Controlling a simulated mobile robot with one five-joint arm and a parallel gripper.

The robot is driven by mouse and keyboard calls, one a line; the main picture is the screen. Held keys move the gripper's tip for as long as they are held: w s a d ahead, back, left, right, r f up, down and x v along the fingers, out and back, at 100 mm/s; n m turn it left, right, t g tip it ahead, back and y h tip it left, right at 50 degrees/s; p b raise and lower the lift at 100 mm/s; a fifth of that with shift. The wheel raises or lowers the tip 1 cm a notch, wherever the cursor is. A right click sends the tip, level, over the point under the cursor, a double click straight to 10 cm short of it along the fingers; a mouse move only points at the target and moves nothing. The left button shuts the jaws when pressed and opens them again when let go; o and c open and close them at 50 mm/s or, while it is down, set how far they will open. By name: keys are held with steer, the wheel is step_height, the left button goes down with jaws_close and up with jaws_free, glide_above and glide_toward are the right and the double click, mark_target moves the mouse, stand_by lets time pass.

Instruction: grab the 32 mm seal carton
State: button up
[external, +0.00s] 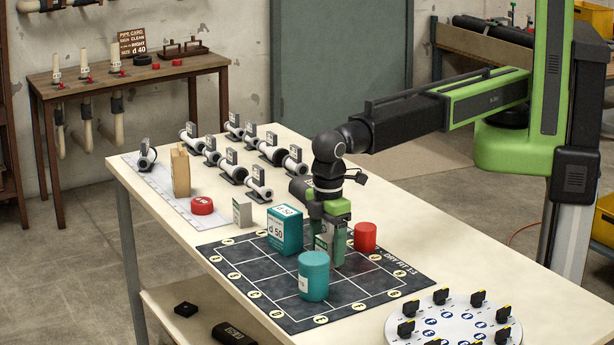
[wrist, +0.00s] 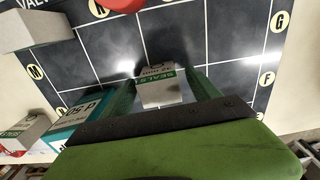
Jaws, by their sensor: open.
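The seal carton (wrist: 161,88), white with a green band reading SEALS and 32 mm, stands on the dark grid mat (external: 232,262). In the wrist view it sits between the two green fingers of my gripper (wrist: 163,96), which are open on either side of it. In the external view my gripper (external: 333,248) points down at the mat, and its fingers hide most of the carton. I cannot tell whether either finger touches the carton.
A teal d 50 carton (external: 285,232) stands left of my gripper, a teal cylinder (external: 314,277) in front and a red cylinder (external: 365,237) to the right. A small white-grey carton (external: 242,212) stands behind the mat. A round tray (external: 452,322) with black clips lies at front right.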

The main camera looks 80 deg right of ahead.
mark_target(327, 238)
steer(key=shift+f, duration=0.85)
steer(key=shift+r, duration=0.2)
steer(key=c, duration=1.4)
step_height(327, 238, up, 5)
steer(key=p, duration=0.4)
steer(key=shift+f+p, duration=0.1)
steer(key=shift+p, duration=0.25)
steer(key=shift+c, duration=0.2)
steer(key=w+d+r+p, duration=0.4)
steer(key=d+r+p, duration=0.2)
steer(key=d, duration=0.4)
steer(key=shift+w+d, duration=0.35)
steer(key=shift+d, duration=0.05)
